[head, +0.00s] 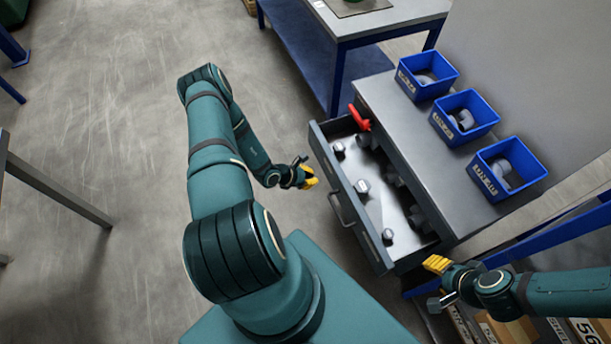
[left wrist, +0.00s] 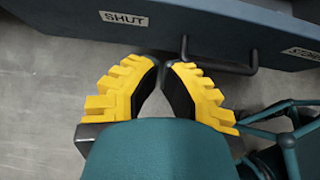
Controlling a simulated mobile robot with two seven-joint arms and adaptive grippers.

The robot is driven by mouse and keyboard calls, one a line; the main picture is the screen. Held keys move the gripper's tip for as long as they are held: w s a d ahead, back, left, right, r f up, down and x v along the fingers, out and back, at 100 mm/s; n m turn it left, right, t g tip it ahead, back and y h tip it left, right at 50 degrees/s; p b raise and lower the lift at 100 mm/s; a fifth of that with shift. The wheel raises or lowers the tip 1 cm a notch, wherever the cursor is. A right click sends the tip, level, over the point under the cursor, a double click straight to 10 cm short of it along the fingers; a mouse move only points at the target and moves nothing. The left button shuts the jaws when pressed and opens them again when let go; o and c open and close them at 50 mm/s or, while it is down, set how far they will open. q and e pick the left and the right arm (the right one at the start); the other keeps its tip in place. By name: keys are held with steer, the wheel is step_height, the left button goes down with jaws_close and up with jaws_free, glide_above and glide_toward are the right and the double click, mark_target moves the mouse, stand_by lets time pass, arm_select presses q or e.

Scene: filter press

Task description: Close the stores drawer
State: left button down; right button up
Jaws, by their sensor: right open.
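The stores drawer (head: 343,190) stands pulled out of the grey cabinet (head: 425,150), with several grey metal fittings inside. Its front carries a bar handle (head: 340,209), which shows in the left wrist view (left wrist: 218,68) beside a SHUT label (left wrist: 122,18). My left gripper (head: 307,177) is outside the drawer, near its front and the handle. Its yellow fingers (left wrist: 162,65) stand slightly apart with nothing between them; I cannot tell whether they touch the front. My right gripper (head: 440,282) is open and empty near the drawer's near right corner.
Three blue bins (head: 465,117) with fittings stand on the cabinet top. A red part (head: 359,118) sits at the cabinet's corner by the drawer. A blue-framed table (head: 385,22) is behind. Boxes (head: 508,328) lie low at the right.

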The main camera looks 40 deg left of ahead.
mark_target(335, 174)
arm_select(q)
steer(key=w+f, duration=0.1)
steer(key=w, duration=0.1)
steer(key=w+d+f, duration=0.1)
steer(key=w, duration=0.1)
steer(key=w+d+f+b, duration=0.1)
steer(key=shift+w+d, duration=0.2)
steer(key=shift+w, duration=0.2)
steer(key=shift+w+d, duration=0.2)
steer(key=shift+w, duration=0.35)
steer(key=shift+w+d, duration=0.25)
steer(key=shift+w, duration=0.2)
steer(key=w+d+b, duration=0.2)
steer(key=w+d, duration=0.1)
steer(key=w, duration=0.5)
steer(key=w+d+b, duration=0.2)
steer(key=w+d, duration=0.2)
steer(key=w, duration=0.5)
steer(key=shift+w, duration=0.25)
steer(key=shift+d+r, duration=0.1)
steer(key=shift+r, duration=0.05)
